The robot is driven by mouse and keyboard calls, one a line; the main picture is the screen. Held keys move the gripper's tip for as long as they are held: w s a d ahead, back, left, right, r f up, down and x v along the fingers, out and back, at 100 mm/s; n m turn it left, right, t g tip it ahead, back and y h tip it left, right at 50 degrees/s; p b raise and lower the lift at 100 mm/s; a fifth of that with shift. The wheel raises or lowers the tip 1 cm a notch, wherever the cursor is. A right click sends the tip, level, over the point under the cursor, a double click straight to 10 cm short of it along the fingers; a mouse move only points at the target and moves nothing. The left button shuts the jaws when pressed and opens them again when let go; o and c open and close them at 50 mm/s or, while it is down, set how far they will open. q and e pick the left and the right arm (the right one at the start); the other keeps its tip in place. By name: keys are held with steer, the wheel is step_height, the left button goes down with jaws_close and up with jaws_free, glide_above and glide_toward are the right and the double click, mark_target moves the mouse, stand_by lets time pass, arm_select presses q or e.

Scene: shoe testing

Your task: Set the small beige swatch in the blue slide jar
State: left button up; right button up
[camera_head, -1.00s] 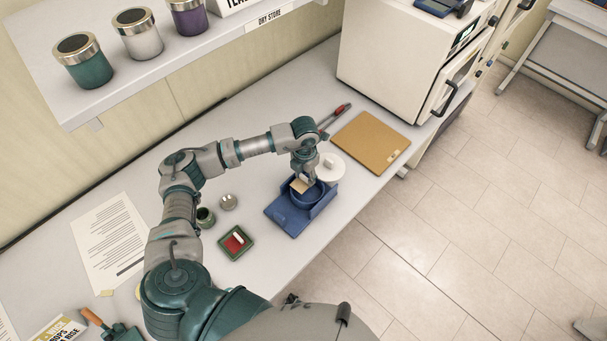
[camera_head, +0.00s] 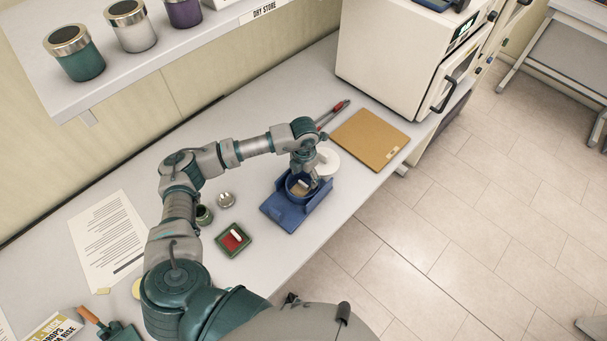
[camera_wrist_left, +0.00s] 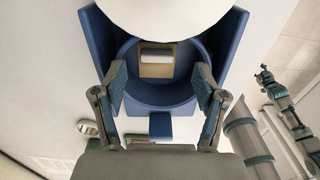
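The small beige swatch (camera_wrist_left: 157,69) lies inside the round blue slide jar (camera_wrist_left: 160,95), with a pale bar-shaped piece on its top. The swatch shows small inside the jar (camera_head: 291,187) in the head view too. The jar stands in a blue holder (camera_head: 285,214) on the bench. My left gripper (camera_head: 309,180) is over the jar's mouth. In the left wrist view its fingers (camera_wrist_left: 160,97) are spread, with gaps to both sides of the swatch. My right arm seems to show at the wrist view's right, its gripper (camera_wrist_left: 265,76) too small to read.
A white disc-shaped lid (camera_head: 328,162) lies close behind the jar. A tan board (camera_head: 369,140) and a red-handled tool (camera_head: 340,107) lie farther back. A green tray (camera_head: 233,240) with a red inside, a small green jar (camera_head: 204,215) and a metal lid (camera_head: 226,200) are at left.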

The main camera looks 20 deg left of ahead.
mark_target(305, 184)
arm_select(q)
steer(key=shift+d, duration=0.3)
steer(key=shift+r, duration=0.2)
step_height(305, 184, up, 12)
steer(key=shift+f, duration=0.2)
arm_select(e)
steer(key=shift+d, duration=0.85)
arm_select(q)
steer(key=shift+a, duration=0.2)
arm_select(e)
steer(key=shift+a, duration=0.2)
arm_select(q)
steer(key=shift+f, duration=0.15)
